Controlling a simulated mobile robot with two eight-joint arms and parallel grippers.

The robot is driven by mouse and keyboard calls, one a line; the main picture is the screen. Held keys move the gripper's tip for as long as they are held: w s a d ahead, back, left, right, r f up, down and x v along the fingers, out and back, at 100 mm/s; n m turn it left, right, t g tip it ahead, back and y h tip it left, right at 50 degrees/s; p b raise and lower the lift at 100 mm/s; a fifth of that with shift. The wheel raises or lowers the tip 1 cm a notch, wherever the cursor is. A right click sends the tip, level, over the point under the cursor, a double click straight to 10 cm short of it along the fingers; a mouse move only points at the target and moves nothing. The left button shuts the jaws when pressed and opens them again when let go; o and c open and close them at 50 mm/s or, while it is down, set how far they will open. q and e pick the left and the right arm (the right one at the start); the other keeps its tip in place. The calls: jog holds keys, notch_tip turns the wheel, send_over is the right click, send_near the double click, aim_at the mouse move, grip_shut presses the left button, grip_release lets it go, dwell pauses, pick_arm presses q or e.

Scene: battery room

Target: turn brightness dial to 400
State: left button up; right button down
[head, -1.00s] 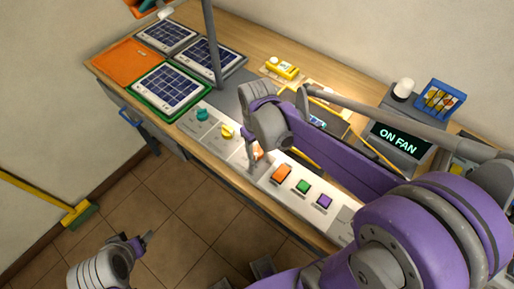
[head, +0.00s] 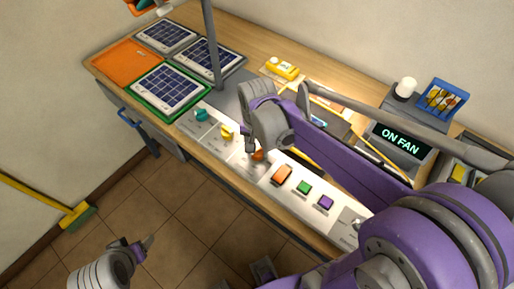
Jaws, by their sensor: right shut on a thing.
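A row of dials sits on the light panel along the bench's front edge: a teal dial (head: 201,114), a yellow dial (head: 227,131) and an orange dial (head: 259,155). Their labels and scale numbers are too small to read, so I cannot tell the brightness setting. My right gripper (head: 252,150) is shut on the orange dial, and its fingers and wrist hide part of it. My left gripper (head: 147,243) is low at the left, over the floor and away from the bench. Its jaw opening is unclear.
Orange (head: 282,174), green (head: 304,187) and purple (head: 326,202) buttons lie right of the orange dial. Solar panels (head: 169,88) and a grey post (head: 212,45) are at the left.

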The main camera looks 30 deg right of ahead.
jog(key=m, duration=1.3)
jog(key=shift+b, duration=0.35)
jog(key=shift+m, duration=0.3)
jog(key=shift+c, duration=1.5)
grip_release()
notch_tip(320, 180, up, 11)
jog(key=shift+p, duration=0.45)
